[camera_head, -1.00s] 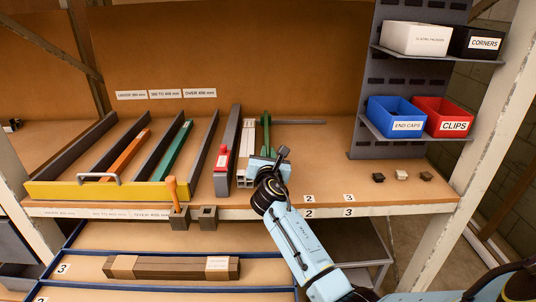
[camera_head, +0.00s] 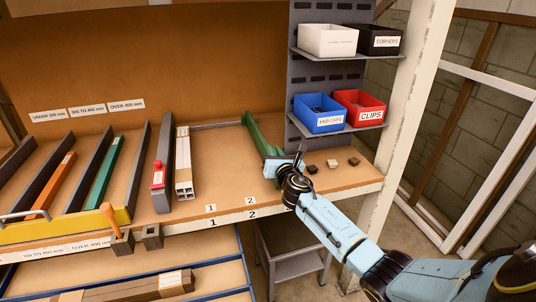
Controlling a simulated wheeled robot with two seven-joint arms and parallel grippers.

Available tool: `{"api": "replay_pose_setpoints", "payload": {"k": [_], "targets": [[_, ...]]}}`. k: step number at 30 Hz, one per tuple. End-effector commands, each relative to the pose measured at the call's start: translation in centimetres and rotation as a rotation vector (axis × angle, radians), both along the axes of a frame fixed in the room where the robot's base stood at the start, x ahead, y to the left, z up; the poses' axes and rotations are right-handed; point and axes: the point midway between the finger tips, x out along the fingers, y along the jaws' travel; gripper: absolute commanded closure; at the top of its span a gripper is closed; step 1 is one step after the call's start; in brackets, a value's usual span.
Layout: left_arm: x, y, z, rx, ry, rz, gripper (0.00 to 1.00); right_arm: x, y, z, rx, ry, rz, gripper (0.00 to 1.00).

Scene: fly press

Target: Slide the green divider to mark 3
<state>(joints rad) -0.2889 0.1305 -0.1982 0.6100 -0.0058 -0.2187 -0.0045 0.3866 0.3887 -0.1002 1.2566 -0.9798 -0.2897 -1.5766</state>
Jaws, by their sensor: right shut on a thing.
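The green divider (camera_head: 255,132) stands upright on the wooden bench, running from the grey rail (camera_head: 220,125) at the back towards the front. My right gripper (camera_head: 276,166) is shut on its near end; the fingertips are partly hidden by the gripper body. Mark 1 (camera_head: 211,208) and mark 2 (camera_head: 250,201) show at the front edge, to the left of the gripper. Mark 3 is not visible, the area right of mark 2 being covered by my right gripper and arm. My left gripper is not in view.
Pale profiles (camera_head: 183,170) and a grey bar with a red block (camera_head: 158,174) lie left of the divider. A grey rack holds a blue bin (camera_head: 319,116) and a red bin (camera_head: 360,108) close on its right.

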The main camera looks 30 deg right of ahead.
Motion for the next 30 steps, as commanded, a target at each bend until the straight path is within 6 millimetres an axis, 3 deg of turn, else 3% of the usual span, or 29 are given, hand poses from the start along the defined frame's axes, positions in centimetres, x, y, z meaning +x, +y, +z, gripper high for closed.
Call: {"api": "replay_pose_setpoints", "payload": {"k": [6, 19, 20, 23, 30], "targets": [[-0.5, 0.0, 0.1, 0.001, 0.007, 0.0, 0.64, -0.7, -2.2, 0.0, 0.003, 0.002, -0.003, 1.0], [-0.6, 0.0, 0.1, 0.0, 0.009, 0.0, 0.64, -1.0, -2.8, 0.0, 0.004, 0.002, -0.009, 1.0], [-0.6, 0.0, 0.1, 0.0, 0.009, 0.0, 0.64, -1.0, -2.8, 0.0, 0.004, 0.002, -0.009, 0.83], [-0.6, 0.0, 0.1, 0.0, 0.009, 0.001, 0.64, -1.0, -2.8, 0.0, 0.003, 0.002, -0.007, 0.7], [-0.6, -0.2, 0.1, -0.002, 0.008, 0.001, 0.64, -0.9, -2.6, 0.0, 0.001, 0.001, -0.004, 0.67]]}}
